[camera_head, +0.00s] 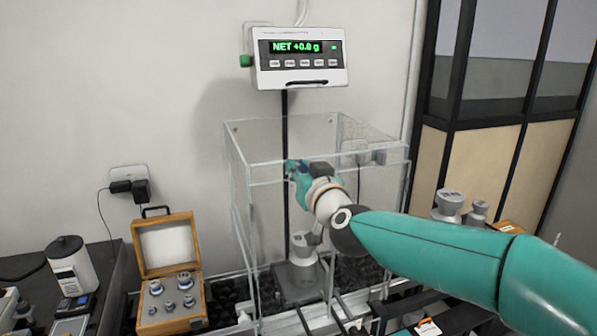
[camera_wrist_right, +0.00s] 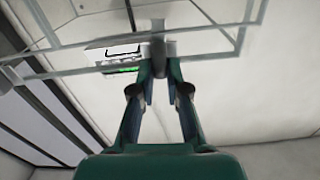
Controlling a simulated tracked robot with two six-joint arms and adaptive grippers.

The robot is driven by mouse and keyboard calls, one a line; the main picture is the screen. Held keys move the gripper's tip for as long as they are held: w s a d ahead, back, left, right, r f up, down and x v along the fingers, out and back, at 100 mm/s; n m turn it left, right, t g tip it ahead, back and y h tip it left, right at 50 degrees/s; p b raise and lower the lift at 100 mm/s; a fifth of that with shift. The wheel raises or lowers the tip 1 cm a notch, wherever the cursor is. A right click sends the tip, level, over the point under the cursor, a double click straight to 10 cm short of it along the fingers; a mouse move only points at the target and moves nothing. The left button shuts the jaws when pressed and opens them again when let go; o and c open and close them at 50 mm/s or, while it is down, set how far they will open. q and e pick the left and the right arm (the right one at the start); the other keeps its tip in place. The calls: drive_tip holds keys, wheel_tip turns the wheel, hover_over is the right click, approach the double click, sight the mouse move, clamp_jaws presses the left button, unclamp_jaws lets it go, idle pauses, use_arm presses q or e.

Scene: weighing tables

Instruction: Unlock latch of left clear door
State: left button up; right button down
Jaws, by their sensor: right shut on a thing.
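The clear glass enclosure (camera_head: 240,185) stands upright on the bench, with clear side panels and a thin frame. My right gripper (camera_head: 295,172) is at its upper part, in front of or inside the top edge; the arm hides much of the right side. In the right wrist view, my right gripper (camera_wrist_right: 159,70) has its fingertips close together on a small grey latch piece (camera_wrist_right: 157,46) at a clear panel's rail. The head view does not show the latch clearly. My left gripper is not in view.
A metal weight (camera_head: 303,248) stands on a dark plate inside the enclosure. A display (camera_head: 300,60) reading NET +0.0 g is on the wall above. An open wooden weight box (camera_head: 172,322) stands left. More metal weights (camera_head: 449,203) stand right, behind my arm.

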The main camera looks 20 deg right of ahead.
drive_tip(key=shift+d+f+m+b, duration=0.25)
drive_tip(key=shift+m+b, duration=0.85)
drive_tip(key=shift+m, duration=1.75)
drive_tip(key=shift+d+f+m+b, duration=0.1)
drive_tip(key=shift+f+m+b, duration=0.2)
drive_tip(key=shift+m+b, duration=1.7)
drive_tip(key=shift+d+f+m+b, duration=0.2)
drive_tip(key=shift+f+m+b, duration=0.05)
drive_tip(key=shift+m, duration=3.4)
drive_tip(key=shift+f, duration=0.1)
drive_tip(key=c, duration=1.2)
unclamp_jaws()
drive_tip(key=shift+d, duration=0.1)
drive_tip(key=shift+o, duration=0.2)
drive_tip(key=shift+r, duration=0.2)
